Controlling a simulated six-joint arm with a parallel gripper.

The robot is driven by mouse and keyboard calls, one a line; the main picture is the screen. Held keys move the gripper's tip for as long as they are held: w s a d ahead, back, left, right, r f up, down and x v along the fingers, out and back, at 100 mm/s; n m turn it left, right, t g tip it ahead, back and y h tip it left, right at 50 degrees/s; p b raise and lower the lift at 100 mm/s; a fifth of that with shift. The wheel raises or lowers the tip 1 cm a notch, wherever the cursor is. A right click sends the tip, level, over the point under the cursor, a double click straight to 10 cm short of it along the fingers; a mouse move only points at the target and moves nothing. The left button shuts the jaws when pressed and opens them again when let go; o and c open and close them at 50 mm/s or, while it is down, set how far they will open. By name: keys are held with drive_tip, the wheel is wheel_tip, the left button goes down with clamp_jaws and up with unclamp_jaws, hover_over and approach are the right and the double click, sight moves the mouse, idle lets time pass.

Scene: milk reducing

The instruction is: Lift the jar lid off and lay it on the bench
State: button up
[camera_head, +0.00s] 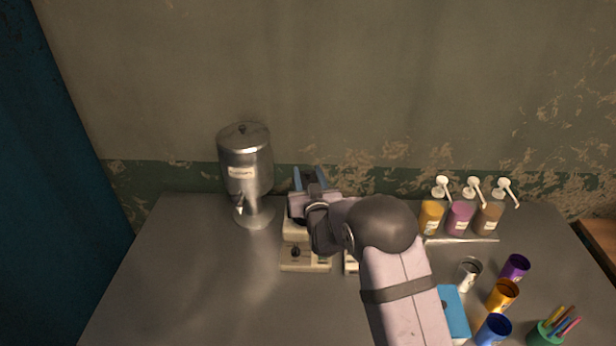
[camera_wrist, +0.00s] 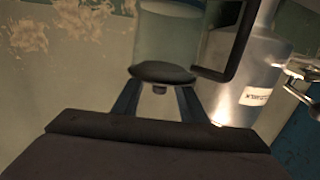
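The clear jar (camera_wrist: 168,35) shows in the wrist view, with a black handle (camera_wrist: 243,50) at its side. Its dark round lid (camera_wrist: 163,71) sits on its end nearest my gripper, with a small knob (camera_wrist: 159,89) pointing towards me. My gripper (camera_wrist: 158,88) is open, its two blue fingers on either side of the knob with a visible gap to each. I cannot tell if the fingertips touch the lid. In the head view my gripper (camera_head: 310,178) is above the beige base (camera_head: 305,252), and the arm hides most of the jar.
A metal dispenser (camera_head: 246,165) stands left of my gripper. Pump bottles (camera_head: 460,217) stand back right; several cups (camera_head: 502,294), a blue item (camera_head: 454,312) and a pen holder (camera_head: 546,334) are front right. The grey bench (camera_head: 200,285) is clear at front left.

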sight(308, 172)
drive_tip(key=shift+w, duration=0.15)
clamp_jaws()
drive_tip(key=shift+r, duration=0.1)
drive_tip(key=shift+r+b, duration=1.65)
drive_tip(key=shift+r, duration=3.3)
